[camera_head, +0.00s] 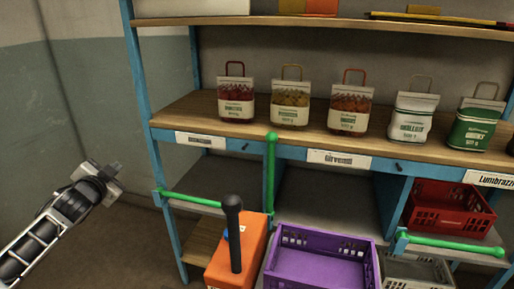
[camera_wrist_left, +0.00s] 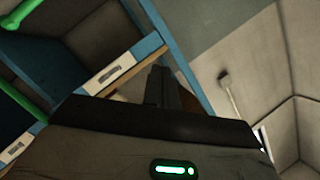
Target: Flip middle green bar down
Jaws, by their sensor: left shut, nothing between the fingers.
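The middle green bar (camera_head: 271,172) stands upright at the front of the shelf, its knobbed top by the wooden shelf edge. The left green bar (camera_head: 192,200) and the right green bar (camera_head: 455,245) lie roughly level across their bays. My left gripper (camera_head: 112,172) is at the left, outside the shelf frame, apart from all bars. It is shut and empty; its dark fingers (camera_wrist_left: 160,88) show in the left wrist view. Green bar parts (camera_wrist_left: 28,22) show at that view's upper left; I cannot tell which bar. My right gripper is out of view.
Several sacks, including a green one (camera_head: 474,126), stand on the wooden shelf (camera_head: 190,112). Below are a purple crate (camera_head: 320,272), a red crate (camera_head: 448,218) and an orange object (camera_head: 252,250) with a black upright handle (camera_head: 234,235) before it. Floor at the lower left is clear.

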